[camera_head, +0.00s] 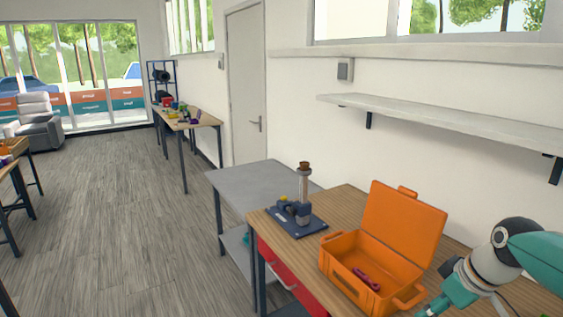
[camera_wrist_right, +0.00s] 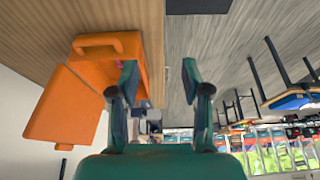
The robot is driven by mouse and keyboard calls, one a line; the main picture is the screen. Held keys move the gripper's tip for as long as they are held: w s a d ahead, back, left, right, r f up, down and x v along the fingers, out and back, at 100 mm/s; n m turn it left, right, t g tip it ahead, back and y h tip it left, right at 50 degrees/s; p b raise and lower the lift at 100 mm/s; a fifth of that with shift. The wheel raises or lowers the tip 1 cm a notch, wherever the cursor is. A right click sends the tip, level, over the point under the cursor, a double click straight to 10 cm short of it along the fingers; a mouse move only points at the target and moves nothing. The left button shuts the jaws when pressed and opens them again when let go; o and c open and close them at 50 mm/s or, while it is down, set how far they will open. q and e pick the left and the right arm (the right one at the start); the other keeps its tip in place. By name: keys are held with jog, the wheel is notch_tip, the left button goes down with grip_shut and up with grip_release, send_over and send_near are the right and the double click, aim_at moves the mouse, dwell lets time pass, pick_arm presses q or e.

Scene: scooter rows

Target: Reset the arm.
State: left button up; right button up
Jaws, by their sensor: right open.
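My right arm (camera_head: 520,255), teal, white and black, reaches in from the right edge in the head view, over the right side of the wooden workbench (camera_head: 341,204). In the right wrist view my right gripper (camera_wrist_right: 160,75) has its two teal fingers spread wide with nothing between them. The fingertips are cut off or hard to make out at the bottom of the head view. My left gripper is not in view.
An open orange case (camera_head: 345,277) holding a dark red item (camera_head: 366,280) stands left of my right arm. A blue-grey device (camera_head: 295,212) sits farther back on the bench. A grey table (camera_head: 255,185) adjoins it. The wood-look floor (camera_head: 120,200) is largely clear.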

jog(key=s+a+f+g+b, duration=0.2)
jog(key=s+a+f, duration=0.1)
jog(key=f, duration=0.8)
jog(key=s+a+f+g+y+b, duration=0.1)
jog(key=s+a+f+g+b, duration=0.15)
jog(key=f, duration=0.75)
jog(key=s+a+f+g+b, duration=0.1)
jog(key=s+a+f+b, duration=0.2)
jog(key=f, duration=0.8)
jog(key=s+a+f+m+t, duration=0.1)
jog(key=s+a+f+m, duration=0.3)
jog(key=s+f, duration=0.2)
jog(key=s+a+f+m+t+b, duration=0.1)
jog(key=s+a+f+m, duration=0.3)
jog(key=f, duration=0.6)
jog(key=shift+s+a+y, duration=0.4)
jog(key=shift+s, duration=0.95)
jog(key=shift+f, duration=0.15)
jog(key=shift+c, duration=0.3)
